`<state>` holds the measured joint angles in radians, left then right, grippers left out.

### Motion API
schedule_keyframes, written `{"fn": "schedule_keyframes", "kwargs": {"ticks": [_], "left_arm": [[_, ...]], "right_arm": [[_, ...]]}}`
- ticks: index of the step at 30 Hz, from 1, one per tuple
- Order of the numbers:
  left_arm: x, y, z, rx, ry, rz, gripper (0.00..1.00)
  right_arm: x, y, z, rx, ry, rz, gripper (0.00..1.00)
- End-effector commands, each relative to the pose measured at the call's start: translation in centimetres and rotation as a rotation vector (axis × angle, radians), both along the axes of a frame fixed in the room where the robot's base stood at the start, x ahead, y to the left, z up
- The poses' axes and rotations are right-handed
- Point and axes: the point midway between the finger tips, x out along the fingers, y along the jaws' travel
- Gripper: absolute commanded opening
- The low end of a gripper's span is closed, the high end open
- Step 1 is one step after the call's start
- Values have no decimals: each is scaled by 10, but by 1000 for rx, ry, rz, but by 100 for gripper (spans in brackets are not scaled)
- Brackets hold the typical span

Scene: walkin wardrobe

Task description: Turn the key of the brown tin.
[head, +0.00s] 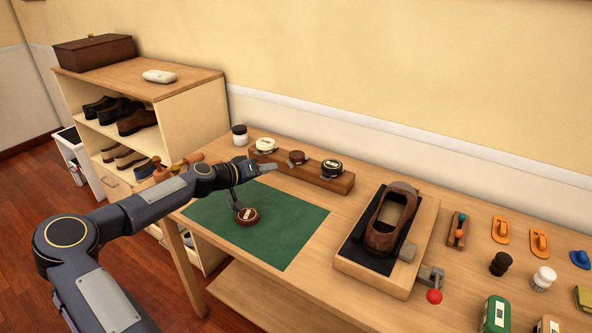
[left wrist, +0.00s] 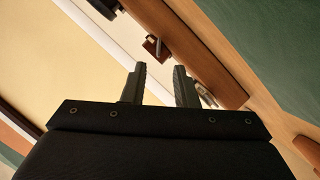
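A brown tin (head: 247,216) with a pale label lies on the green mat (head: 290,219). A thin grey piece (head: 236,204) shows at its upper left; I cannot tell if it is the tin's key. Another brown tin (head: 297,157) sits in the wooden rack (head: 314,181), between a white-topped tin (head: 265,146) and a black tin (head: 332,168). My left gripper (head: 264,167) is above the mat's far edge, close to the rack's left part. In the left wrist view its two fingers (left wrist: 160,85) stand apart with nothing held between them. My right gripper is not in view.
A shoe (head: 388,222) on a wooden stand (head: 424,232) with a red-knobbed crank (head: 434,296) stands right of the mat. Brushes and small tools lie further right. Most of the mat is clear.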

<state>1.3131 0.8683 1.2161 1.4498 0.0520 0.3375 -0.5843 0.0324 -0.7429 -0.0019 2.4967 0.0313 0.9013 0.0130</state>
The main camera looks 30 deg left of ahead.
Motion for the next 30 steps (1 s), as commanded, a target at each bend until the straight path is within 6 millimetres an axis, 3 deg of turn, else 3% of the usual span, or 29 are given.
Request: {"fn": "schedule_keyframes", "kwargs": {"ticks": [15,26,30], "left_arm": [[63,-23,-19,-2,-1,-2,26],[68,-25,-22,0,0,-1,26],[68,-25,-22,0,0,-1,9]], "right_arm": [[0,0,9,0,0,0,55],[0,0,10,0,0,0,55],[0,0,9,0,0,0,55]]}}
